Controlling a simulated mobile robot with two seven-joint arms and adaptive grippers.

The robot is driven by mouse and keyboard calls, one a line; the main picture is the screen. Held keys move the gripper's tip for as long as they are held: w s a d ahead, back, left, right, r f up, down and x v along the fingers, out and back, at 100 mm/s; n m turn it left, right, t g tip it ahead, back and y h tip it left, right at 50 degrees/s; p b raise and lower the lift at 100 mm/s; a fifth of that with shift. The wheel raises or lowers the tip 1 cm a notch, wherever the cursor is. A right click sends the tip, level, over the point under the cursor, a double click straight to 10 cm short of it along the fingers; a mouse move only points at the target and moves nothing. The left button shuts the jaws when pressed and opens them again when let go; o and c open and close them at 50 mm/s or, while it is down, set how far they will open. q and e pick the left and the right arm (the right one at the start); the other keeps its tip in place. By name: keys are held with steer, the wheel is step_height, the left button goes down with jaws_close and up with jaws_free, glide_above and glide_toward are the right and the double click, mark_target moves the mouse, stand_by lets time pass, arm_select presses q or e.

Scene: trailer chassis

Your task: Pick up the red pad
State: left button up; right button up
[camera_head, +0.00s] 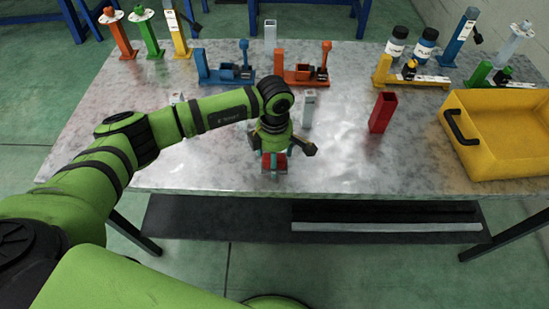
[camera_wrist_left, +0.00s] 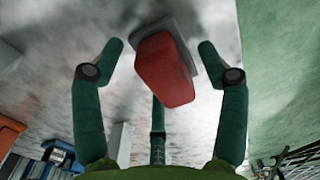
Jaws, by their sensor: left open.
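The red pad (camera_head: 274,160) is near the front edge of the table, partly hidden by my left gripper in the head view. In the left wrist view the red pad (camera_wrist_left: 165,78) is a rounded red block with a grey part (camera_wrist_left: 168,30) at its far end. My left gripper (camera_head: 273,163) is over the pad. In the left wrist view my left gripper (camera_wrist_left: 160,48) is open, with green fingers on both sides of the pad and visible gaps. A third finger is partly hidden behind the pad. My right gripper is not in view.
The grey metal table (camera_head: 340,165) has free room around the pad. A red upright holder (camera_head: 382,112) and a grey upright block (camera_head: 309,108) stand nearby. A yellow bin (camera_head: 500,170) is at the right. Blue (camera_head: 225,75) and orange (camera_head: 302,78) fixtures stand farther back.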

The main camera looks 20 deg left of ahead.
arm_select(q)
steer(key=c, duration=1.3)
steer(key=shift+c, duration=0.3)
steer(key=shift+r, duration=0.1)
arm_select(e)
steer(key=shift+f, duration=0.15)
